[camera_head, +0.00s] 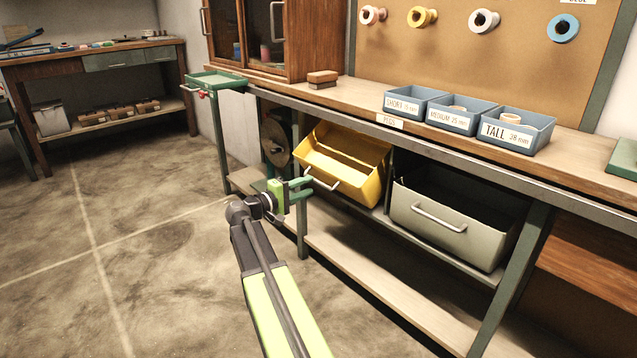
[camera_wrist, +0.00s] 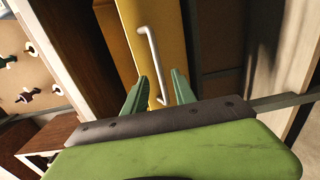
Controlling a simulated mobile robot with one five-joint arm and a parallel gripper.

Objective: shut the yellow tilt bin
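The yellow tilt bin (camera_head: 340,166) hangs under the workbench, tipped outward with its open top showing. Its white bar handle (camera_head: 322,178) is on its front face. My gripper (camera_head: 302,188) is in front of the bin at about handle height, and its green fingers are apart. In the wrist view the yellow front (camera_wrist: 160,45) lies ahead, with the white handle (camera_wrist: 152,62) running between and beyond the open fingertips (camera_wrist: 160,82). The lower end of the handle appears between the fingers. I cannot tell whether the fingers touch it.
A grey bin (camera_head: 455,215), also tipped open, hangs to the right. A bench leg (camera_head: 301,232) stands near my gripper. Blue trays (camera_head: 460,117) and a wooden block (camera_head: 322,78) sit on the bench top. A green tray (camera_head: 215,80) juts out at the left end. The floor at left is clear.

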